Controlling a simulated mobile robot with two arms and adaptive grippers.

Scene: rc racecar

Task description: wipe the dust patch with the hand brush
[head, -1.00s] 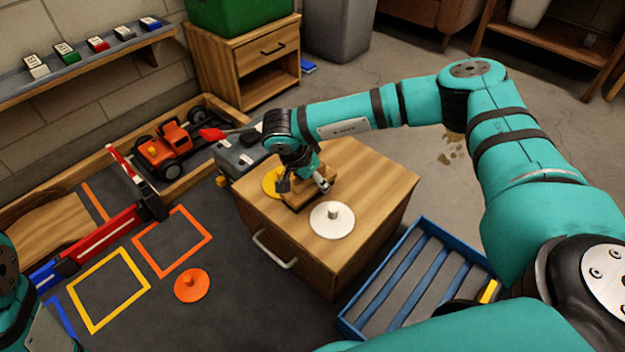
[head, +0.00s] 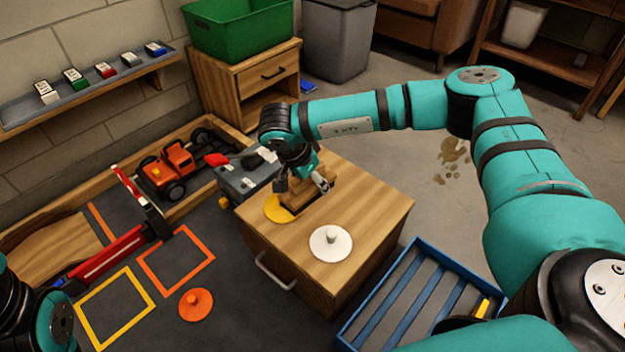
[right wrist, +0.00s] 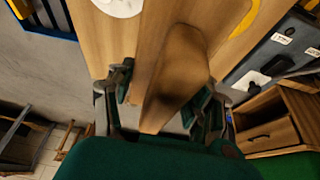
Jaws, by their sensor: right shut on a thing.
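The hand brush, a wooden piece (head: 318,200) with a broad flat body, is over the top of the wooden cabinet (head: 370,210). My right gripper (head: 306,184) is shut on it from above, and in the right wrist view the brush (right wrist: 172,85) sits between both fingers. I cannot tell whether its underside touches the top. No dust patch shows clearly on the cabinet top; the area under the brush is hidden. Brown stains (head: 453,150) lie on the floor behind the cabinet. Part of my left arm shows at lower left; its gripper is out of view.
A white knobbed disc (head: 331,243) and a yellow disc (head: 277,208) lie on the cabinet top. A grey box (head: 246,178) stands behind its left edge. A blue slatted crate (head: 400,300) is at right. An orange disc (head: 196,304) lies on the dark mat.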

